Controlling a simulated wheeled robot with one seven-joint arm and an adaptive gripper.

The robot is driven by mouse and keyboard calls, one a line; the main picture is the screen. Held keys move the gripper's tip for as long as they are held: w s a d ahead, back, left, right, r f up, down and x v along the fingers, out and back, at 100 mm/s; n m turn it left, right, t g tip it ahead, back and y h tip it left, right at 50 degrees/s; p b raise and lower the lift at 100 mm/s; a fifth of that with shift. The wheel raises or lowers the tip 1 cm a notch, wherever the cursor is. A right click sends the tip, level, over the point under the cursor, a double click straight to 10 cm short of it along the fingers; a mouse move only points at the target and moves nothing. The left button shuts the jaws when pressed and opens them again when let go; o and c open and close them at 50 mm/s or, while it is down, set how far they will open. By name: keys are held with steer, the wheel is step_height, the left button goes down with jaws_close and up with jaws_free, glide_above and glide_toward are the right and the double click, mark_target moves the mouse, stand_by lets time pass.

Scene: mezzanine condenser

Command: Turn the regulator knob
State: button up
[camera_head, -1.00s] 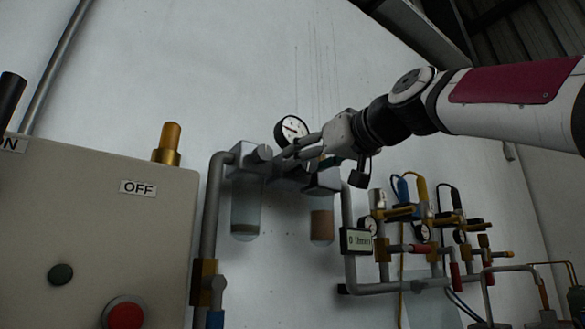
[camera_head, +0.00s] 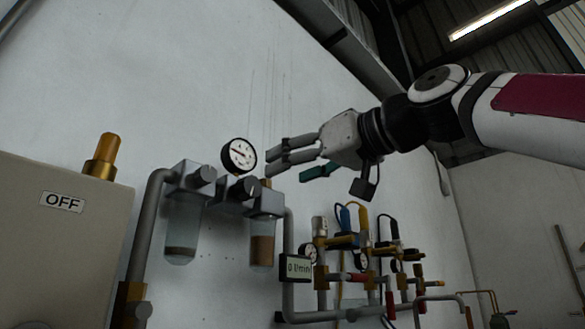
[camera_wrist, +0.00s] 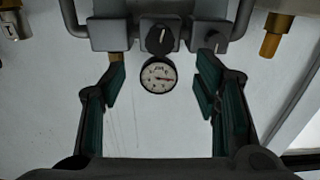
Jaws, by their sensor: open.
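The regulator knob (camera_head: 243,187) is a dark round knob on the middle grey block of the wall unit, just below a round white-faced gauge (camera_head: 239,156). In the wrist view the knob (camera_wrist: 158,40) shows a pale marker line and sits above the gauge (camera_wrist: 159,75), near the middle. My gripper (camera_head: 280,163) is to the right of the knob and gauge, in front of the wall. In the wrist view its open green-padded fingers (camera_wrist: 162,88) are spread either side of the gauge, with nothing between the pads. The knob appears apart from the fingers.
Two clear bowls (camera_head: 183,225) (camera_head: 262,243) hang from the blocks beside the knob. A flow display (camera_head: 296,267) and a cluster of pipes, valves and gauges (camera_head: 365,245) lie to the lower right. A grey cabinet marked OFF (camera_head: 62,235) stands at left. The wall above is bare.

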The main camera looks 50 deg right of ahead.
steer(key=shift+d, duration=0.1)
steer(key=d+r+m+g+h+p, duration=0.1)
steer(key=d+r+m+h+p, duration=0.3)
steer(key=d+h+p, duration=0.7)
steer(key=n+t+y+p, duration=0.1)
steer(key=n+y+p, duration=1.05)
steer(key=p, duration=0.65)
glide_toward(253, 185)
steer(key=shift+n+h, duration=0.25)
steer(key=w+b, duration=0.5)
steer(key=w, duration=0.5)
steer(key=shift+w+a, duration=0.2)
steer(key=shift+w, duration=0.05)
steer(key=c, duration=1.1)
